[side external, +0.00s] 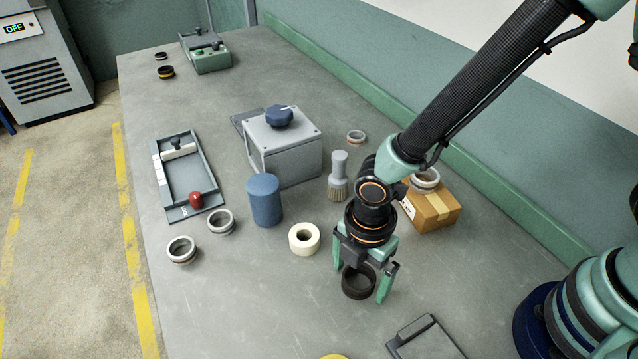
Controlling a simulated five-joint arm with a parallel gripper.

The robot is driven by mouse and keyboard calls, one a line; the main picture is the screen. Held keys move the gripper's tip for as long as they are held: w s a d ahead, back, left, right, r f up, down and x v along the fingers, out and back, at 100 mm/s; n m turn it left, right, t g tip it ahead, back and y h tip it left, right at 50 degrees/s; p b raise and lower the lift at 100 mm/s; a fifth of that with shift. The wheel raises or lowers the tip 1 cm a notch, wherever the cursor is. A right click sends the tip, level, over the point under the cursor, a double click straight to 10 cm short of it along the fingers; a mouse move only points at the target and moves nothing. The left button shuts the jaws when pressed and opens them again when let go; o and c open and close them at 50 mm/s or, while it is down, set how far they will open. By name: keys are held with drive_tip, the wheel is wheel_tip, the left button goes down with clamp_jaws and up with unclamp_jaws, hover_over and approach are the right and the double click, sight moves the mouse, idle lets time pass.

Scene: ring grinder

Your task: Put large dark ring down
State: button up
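The large dark ring (358,284) is near the front middle of the table and appears to rest on the tabletop. Its open top faces up, and its upper rim is partly overlapped by my gripper. My gripper (361,285) points down over it, with one green finger on the ring's left and the other on its right. The fingers are spread wider than the ring, and a narrow gap shows on the right side. Contact on the left side is hard to tell.
A white roll (304,238) and a blue cylinder (264,200) stand to the left. A brush (338,178) and a grey machine box (284,150) are behind. A cardboard box (431,208) with a ring on top is at right. A dark-framed tray (425,341) lies in front.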

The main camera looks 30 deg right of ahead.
wheel_tip(320, 180, up, 12)
drive_tip(key=d+r+m+t, duration=0.2)
drive_tip(key=d+r+m, duration=0.2)
drive_tip(key=d+m, duration=0.3)
drive_tip(key=w+d+r+m+t, duration=0.1)
drive_tip(key=d+r+m, duration=0.3)
drive_tip(key=d+m, duration=0.3)
drive_tip(key=w+d+r+m+t, duration=0.1)
drive_tip(key=d+r+m+t, duration=0.1)
drive_tip(key=d+r+m, duration=0.2)
drive_tip(key=d+m, duration=0.3)
drive_tip(key=d, duration=0.2)
drive_tip(key=shift+w+r+t, duration=0.2)
drive_tip(key=shift+r+t, duration=0.1)
drive_tip(key=shift+r, duration=0.1)
